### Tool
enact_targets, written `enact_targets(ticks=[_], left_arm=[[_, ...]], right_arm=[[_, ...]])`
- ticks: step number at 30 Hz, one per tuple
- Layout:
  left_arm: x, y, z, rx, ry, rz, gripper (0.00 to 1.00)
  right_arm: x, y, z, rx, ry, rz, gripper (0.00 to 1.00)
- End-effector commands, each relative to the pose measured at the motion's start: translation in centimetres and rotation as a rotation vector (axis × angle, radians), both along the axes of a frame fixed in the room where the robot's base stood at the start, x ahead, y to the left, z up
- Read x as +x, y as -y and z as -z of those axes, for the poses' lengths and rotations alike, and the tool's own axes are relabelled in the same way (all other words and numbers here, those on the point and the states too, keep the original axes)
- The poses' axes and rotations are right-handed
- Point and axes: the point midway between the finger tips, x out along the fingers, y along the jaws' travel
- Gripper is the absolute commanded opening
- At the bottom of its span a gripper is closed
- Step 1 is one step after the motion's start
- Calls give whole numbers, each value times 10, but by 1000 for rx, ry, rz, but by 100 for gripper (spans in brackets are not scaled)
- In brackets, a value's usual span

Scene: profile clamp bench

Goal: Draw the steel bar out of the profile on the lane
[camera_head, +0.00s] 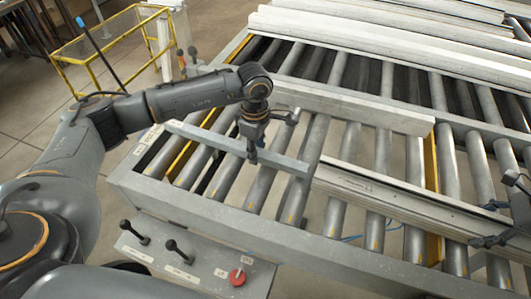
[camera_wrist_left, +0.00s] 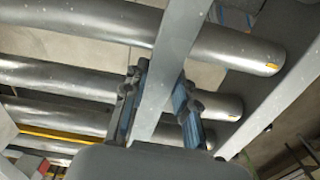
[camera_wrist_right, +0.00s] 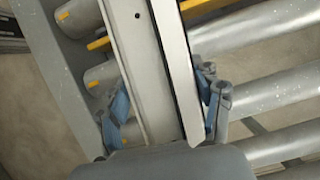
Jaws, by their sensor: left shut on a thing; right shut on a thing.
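The steel bar (camera_head: 205,137) is a flat grey bar over the rollers of the lane at the left. My left gripper (camera_head: 252,154) is shut on it near its middle; the left wrist view shows the bar (camera_wrist_left: 170,62) between the fingers (camera_wrist_left: 157,98). The pale profile (camera_head: 385,196) lies on the rollers to the right, in line with the bar. The bar's right end is at the profile's left end; I cannot tell whether its tip is still inside. My right gripper (camera_head: 490,222) is shut on the profile (camera_wrist_right: 147,60), which shows between its fingers (camera_wrist_right: 158,105).
A pale beam (camera_head: 350,107) lies along the far side of the lane, and more profiles (camera_head: 400,60) lie behind it. The grey front rail (camera_head: 230,222) bears a panel with black levers (camera_head: 175,250) and a red button (camera_head: 237,277). A yellow cart (camera_head: 100,47) stands behind left.

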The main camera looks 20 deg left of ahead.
Motion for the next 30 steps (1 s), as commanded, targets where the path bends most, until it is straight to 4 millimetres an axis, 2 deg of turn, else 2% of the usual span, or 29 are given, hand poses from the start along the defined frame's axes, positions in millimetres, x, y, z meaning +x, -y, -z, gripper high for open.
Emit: enact_targets(ticks=[13, 14, 17, 26, 30], left_arm=[[1, -6, -1, 0, 3, 1, 0], [1, -6, -1, 0, 3, 1, 32], [1, -6, -1, 0, 3, 1, 52], [0, -5, -1, 0, 2, 1, 54], [1, -5, -10, -1, 5, 1, 54]], right_arm=[[0, 0, 0, 0, 0, 0, 3], [0, 0, 0, 0, 0, 0, 3], [0, 0, 0, 0, 0, 0, 3], [0, 0, 0, 0, 0, 0, 3], [0, 0, 0, 0, 0, 0, 3]])
